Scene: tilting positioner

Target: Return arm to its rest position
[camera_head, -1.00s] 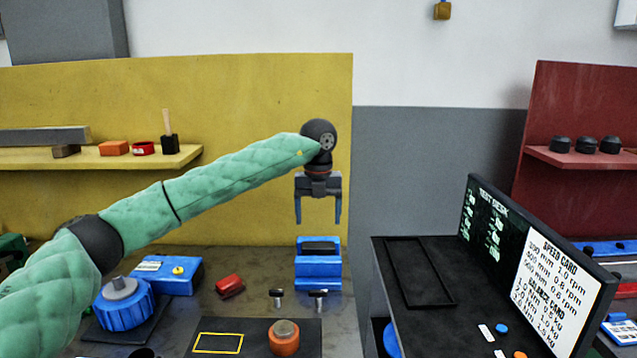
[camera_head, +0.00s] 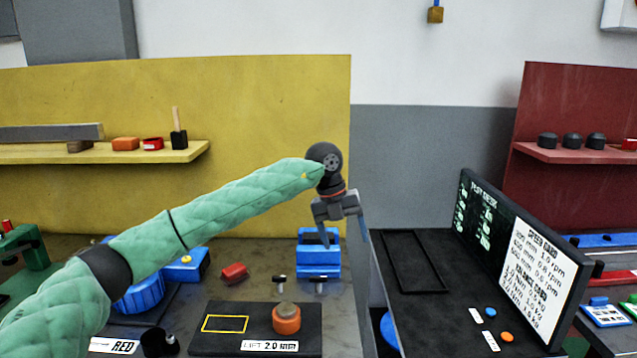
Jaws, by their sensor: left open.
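My left arm, in a green quilted sleeve, reaches in from the left across the workbench. My left gripper (camera_head: 345,238) is open and empty, its fingers pointing down and tilted a little. In the picture it overlaps the right side of a blue block with a dark slot (camera_head: 319,262) on the bench; I cannot tell the exact gap between them. The arm partly hides a blue round device (camera_head: 143,297) and a blue box with a yellow knob (camera_head: 186,265). My right gripper is not in view.
A dark plate (camera_head: 208,343) with a yellow outline holds an orange knob (camera_head: 287,319). A red block (camera_head: 235,272) lies behind it. To the right stand a dark table (camera_head: 459,270) with an empty black tray frame (camera_head: 446,289) and a screen (camera_head: 520,262). A yellow shelf (camera_head: 100,155) is behind.

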